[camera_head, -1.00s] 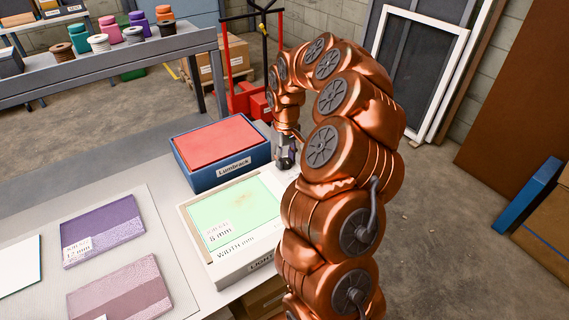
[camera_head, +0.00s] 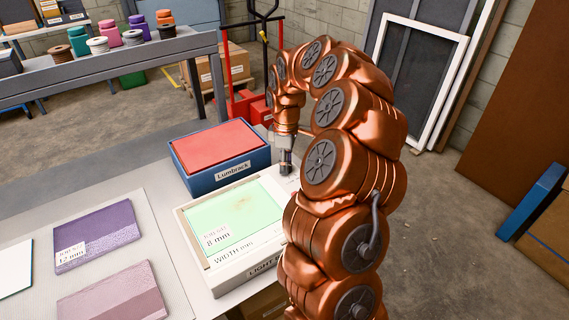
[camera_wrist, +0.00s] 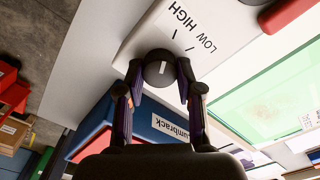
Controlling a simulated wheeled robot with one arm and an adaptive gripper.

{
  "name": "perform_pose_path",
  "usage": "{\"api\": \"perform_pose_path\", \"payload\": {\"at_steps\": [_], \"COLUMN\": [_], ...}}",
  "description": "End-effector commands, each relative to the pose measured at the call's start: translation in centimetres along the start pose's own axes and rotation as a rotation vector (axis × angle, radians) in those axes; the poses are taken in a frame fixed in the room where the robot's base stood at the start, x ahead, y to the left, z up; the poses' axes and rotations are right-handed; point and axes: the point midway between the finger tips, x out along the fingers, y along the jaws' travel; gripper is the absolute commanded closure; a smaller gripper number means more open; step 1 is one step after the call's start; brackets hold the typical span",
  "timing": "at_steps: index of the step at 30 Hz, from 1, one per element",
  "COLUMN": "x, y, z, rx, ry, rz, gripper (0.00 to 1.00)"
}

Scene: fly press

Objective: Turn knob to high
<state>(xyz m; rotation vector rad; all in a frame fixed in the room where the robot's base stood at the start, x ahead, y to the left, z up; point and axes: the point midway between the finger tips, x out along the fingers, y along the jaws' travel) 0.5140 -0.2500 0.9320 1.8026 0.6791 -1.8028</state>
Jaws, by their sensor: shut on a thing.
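A dark round knob (camera_wrist: 159,68) with a short white line on its top sits on the white light box in the wrist view. The words LOW and HIGH (camera_wrist: 183,15) and two tick marks are printed beside it. My gripper (camera_wrist: 160,74) has a finger on each side of the knob and is shut on it. In the camera_head view my gripper (camera_head: 286,162) points down at the far right corner of the light box (camera_head: 196,252). The knob cannot be made out there. Which mark the white line points to is hard to tell.
A blue Lumbrack box (camera_head: 198,181) with a red top stands just behind the light box, close to my gripper. Purple (camera_head: 100,232) and pink (camera_head: 118,293) sheets lie at the left. A red object (camera_wrist: 290,12) is near the knob in the wrist view.

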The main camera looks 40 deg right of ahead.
Motion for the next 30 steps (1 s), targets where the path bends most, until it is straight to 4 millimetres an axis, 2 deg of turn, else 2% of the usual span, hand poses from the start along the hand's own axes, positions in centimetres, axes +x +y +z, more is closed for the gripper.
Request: {"api": "perform_pose_path", "payload": {"at_steps": [16,17,23,30], "x": [0.05,0.05,0.03,0.0], "y": [-0.05,-0.05,-0.02,0.0], "z": [-0.05,-0.05,-0.02,0.0], "rx": [-0.025,-0.025,-0.024,-0.023], "ry": [0.0,0.0,0.0,0.0], "rz": [-0.001,-0.001,-0.001,0.0], "gripper": [0.99,0.61,0.4,0.39]}}
